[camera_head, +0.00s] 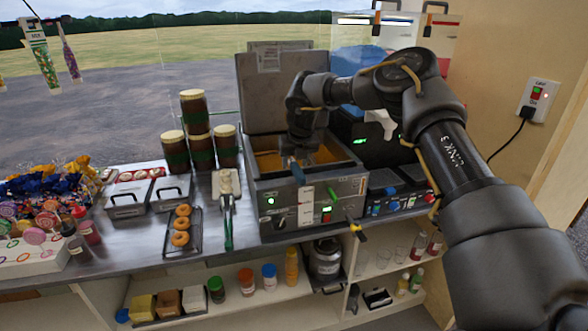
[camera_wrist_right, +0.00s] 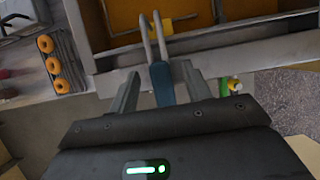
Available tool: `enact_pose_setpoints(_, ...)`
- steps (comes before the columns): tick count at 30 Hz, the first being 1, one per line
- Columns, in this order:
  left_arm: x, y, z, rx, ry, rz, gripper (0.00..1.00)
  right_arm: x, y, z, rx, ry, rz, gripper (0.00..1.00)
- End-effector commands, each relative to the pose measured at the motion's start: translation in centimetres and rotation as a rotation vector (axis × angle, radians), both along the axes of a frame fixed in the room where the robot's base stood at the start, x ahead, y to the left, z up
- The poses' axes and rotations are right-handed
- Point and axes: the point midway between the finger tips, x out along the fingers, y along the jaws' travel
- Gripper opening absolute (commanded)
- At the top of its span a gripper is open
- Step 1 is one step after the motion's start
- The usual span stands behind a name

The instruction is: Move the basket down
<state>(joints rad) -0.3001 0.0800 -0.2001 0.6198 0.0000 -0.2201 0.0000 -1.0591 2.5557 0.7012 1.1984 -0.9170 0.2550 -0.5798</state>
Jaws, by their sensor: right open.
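The grey fryer (camera_head: 285,215) stands on the counter with its lid raised and orange-yellow oil (camera_head: 268,163) in its vat. The basket's blue handle (camera_wrist_right: 162,84) lies between the two fingers of my right gripper (camera_wrist_right: 160,88) in the right wrist view, with a gap on both sides. Two metal rods (camera_wrist_right: 146,40) run from the handle over the vat's front edge. In the head view the handle (camera_head: 298,173) shows just below my right gripper (camera_head: 303,157). The right gripper is open. The basket's body is mostly hidden by the arm. My left gripper is out of view.
A tray of donuts (camera_head: 181,225) and tongs (camera_head: 228,210) lie left of the fryer. Brown jars (camera_head: 195,135) stand behind them. A black appliance (camera_head: 385,195) stands close on the right.

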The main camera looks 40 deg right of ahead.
Motion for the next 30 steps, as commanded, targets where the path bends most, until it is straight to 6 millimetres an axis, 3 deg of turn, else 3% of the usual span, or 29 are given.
enact_pose_setpoints(3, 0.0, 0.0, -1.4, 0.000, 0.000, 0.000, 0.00, -0.9, 0.3, 2.1, -0.001, -0.006, 0.002, 0.49)
enact_pose_setpoints(12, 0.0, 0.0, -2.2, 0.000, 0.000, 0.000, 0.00, -2.6, 1.0, 6.5, 0.001, -0.003, 0.001, 0.49)
enact_pose_setpoints(30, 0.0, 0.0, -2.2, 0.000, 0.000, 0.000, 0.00, -3.0, 1.1, 7.3, 0.001, -0.001, 0.000, 0.49)
